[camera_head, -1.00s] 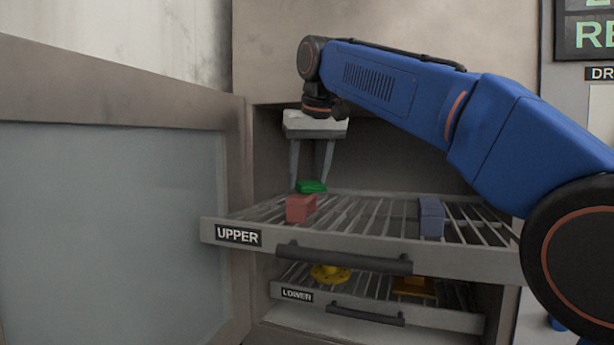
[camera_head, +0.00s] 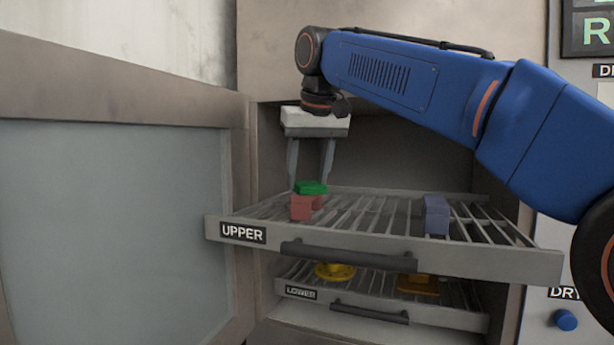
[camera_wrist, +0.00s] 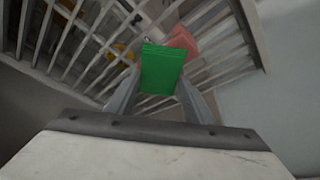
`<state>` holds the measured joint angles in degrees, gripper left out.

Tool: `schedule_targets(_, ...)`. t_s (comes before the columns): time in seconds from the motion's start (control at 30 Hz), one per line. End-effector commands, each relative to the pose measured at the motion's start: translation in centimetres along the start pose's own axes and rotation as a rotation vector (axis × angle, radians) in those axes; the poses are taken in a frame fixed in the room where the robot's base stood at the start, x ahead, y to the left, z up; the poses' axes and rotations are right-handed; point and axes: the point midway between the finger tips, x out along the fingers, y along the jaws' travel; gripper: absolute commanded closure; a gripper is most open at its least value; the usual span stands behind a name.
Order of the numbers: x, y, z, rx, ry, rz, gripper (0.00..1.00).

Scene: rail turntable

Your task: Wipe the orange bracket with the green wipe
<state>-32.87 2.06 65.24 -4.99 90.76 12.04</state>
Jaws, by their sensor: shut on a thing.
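My gripper (camera_head: 311,183) is shut on the green wipe (camera_head: 311,189), pointing down over the left part of the upper rack. In the wrist view the wipe (camera_wrist: 161,68) sits between the fingertips. In the head view the wipe overlaps the top of a red block; I cannot tell whether they touch. The orange bracket (camera_head: 418,286) lies at the right on the lower rack, partly hidden by the upper rack's front and handle. My gripper is above and to the left of it.
The upper rack (camera_head: 380,250) is pulled out over the lower rack (camera_head: 380,310). It carries the red block (camera_head: 301,208) and a blue-grey block (camera_head: 435,215). A yellow round part (camera_head: 334,271) lies on the lower rack. An open door (camera_head: 120,220) stands at left.

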Motion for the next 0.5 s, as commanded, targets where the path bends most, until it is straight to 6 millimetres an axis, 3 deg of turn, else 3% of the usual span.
schedule_targets(0.5,1.4,2.2,-2.8,0.002,-0.001,0.001,0.70)
